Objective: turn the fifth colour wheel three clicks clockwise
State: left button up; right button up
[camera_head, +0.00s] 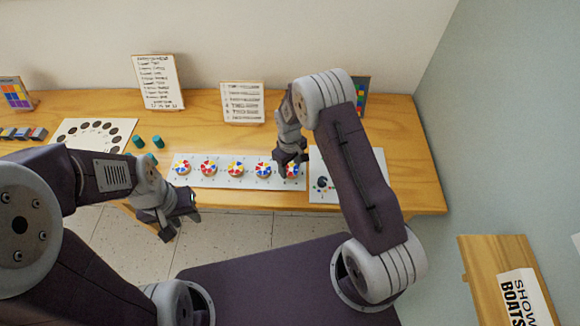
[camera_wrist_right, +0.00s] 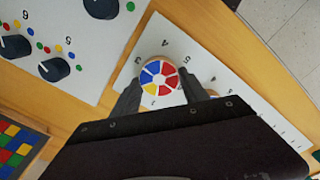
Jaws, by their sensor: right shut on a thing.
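A row of colour wheels sits on a white strip (camera_head: 222,182) along the front of the table. The fifth colour wheel (camera_head: 292,171) is at the right end, partly hidden by my right gripper (camera_head: 290,157). In the right wrist view this wheel (camera_wrist_right: 158,78) shows red, blue, white and yellow sectors. My right gripper (camera_wrist_right: 160,92) is shut on it, one finger on each side. Its pointer or mark cannot be made out. My left gripper (camera_head: 181,222) is open and empty, in front of the table edge, away from the wheels.
The other wheels, such as the fourth (camera_head: 263,170), stand close by on the left. A white board with dark knobs (camera_wrist_right: 52,68) lies just right of the strip in the head view. Green cylinders (camera_head: 138,142) stand at the left. Signs (camera_head: 242,102) stand along the wall.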

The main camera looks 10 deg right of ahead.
aim_at(291, 168)
jog(key=m, duration=0.4)
jog(key=shift+w+r+m, duration=0.1)
jog(key=shift+w+m, duration=0.05)
jog(key=shift+m, duration=0.15)
jog(key=m, duration=0.4)
jog(key=shift+d+m, duration=0.15)
jog(key=shift+m, duration=0.15)
jog(key=m, duration=0.4)
jog(key=shift+d, duration=0.1)
jog(key=shift+m, duration=2)
jog(key=o, duration=1.4)
notch_tip(291, 168, up, 9)
jog(key=shift+r+b, duration=0.1)
jog(key=shift+b, duration=0.4)
